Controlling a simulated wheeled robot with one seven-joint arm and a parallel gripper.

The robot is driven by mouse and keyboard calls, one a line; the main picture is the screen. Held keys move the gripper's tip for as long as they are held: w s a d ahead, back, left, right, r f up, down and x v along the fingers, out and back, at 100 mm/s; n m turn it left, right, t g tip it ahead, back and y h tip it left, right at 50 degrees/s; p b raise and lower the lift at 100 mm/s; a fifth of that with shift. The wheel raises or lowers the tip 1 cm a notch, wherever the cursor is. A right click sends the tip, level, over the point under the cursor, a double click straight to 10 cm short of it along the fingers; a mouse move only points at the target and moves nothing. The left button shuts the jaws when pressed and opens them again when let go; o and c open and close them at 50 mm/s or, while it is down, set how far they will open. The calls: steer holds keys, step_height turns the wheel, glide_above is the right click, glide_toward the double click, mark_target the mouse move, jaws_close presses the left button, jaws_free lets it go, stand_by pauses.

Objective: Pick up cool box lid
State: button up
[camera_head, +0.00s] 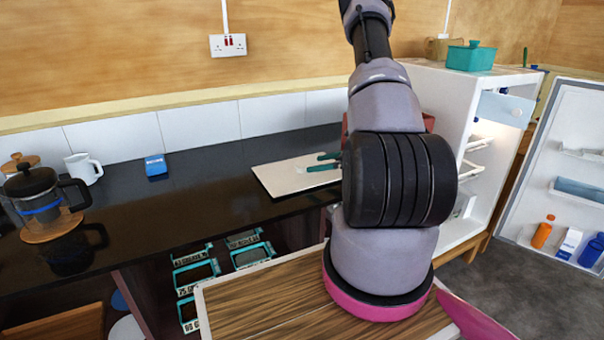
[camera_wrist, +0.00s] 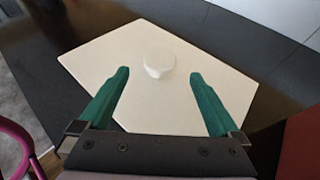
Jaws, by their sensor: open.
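The cool box lid, a flat cream-white panel (camera_head: 281,180), lies on the black worktop. In the wrist view the lid (camera_wrist: 100,60) fills the middle and has a round white knob (camera_wrist: 159,64) on top. My gripper (camera_head: 313,163) has green fingers and is over the lid's right part in the head view. In the wrist view my gripper (camera_wrist: 159,73) is open and empty, one finger to each side of the knob and apart from it. How high the fingertips are above the lid is hard to tell. My arm hides the lid's right end in the head view.
A reddish object (camera_head: 429,122) is partly hidden behind my arm. A blue box (camera_head: 156,166), a white mug (camera_head: 83,168) and a cafetiere (camera_head: 37,197) stand on the worktop's left. An open white fridge (camera_head: 436,90) with a teal pot (camera_head: 470,57) on top is at right.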

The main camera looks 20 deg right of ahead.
mark_target(306, 165)
steer(key=shift+x, duration=2.75)
jaws_close()
